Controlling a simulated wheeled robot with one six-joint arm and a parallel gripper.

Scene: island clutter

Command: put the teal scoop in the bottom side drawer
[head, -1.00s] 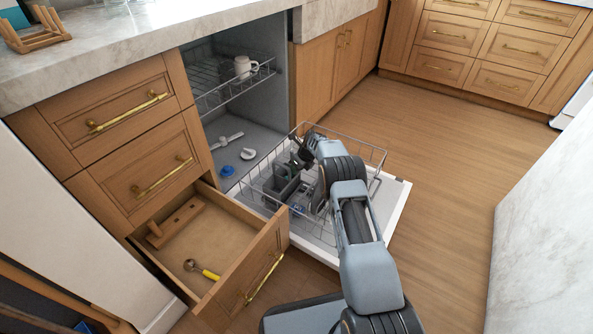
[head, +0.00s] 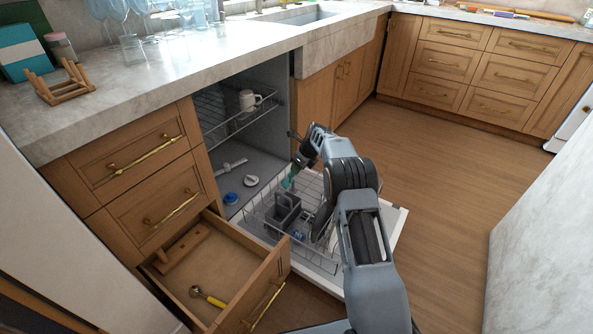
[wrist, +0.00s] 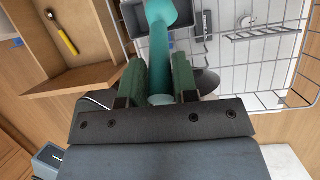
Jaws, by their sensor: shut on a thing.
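My gripper (wrist: 158,85) is shut on the teal scoop (wrist: 158,45), whose handle lies between the two fingers in the wrist view. In the head view the teal scoop (head: 290,178) hangs from my gripper (head: 299,162) above the dishwasher's lower rack, over the grey cutlery basket (head: 284,212). The bottom side drawer (head: 220,262) is pulled open at the left of the rack. It holds a yellow-handled scoop (head: 208,296) and a wooden piece (head: 182,248). The open drawer also shows at the upper left of the wrist view (wrist: 85,60).
The dishwasher door is down with its wire rack (head: 262,226) out beside the drawer. A white mug (head: 249,100) stands on the upper rack. A blue cap-like item (head: 230,198) lies inside the dishwasher. A wooden stand (head: 60,84) and glasses stand on the counter. The drawer's middle is clear.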

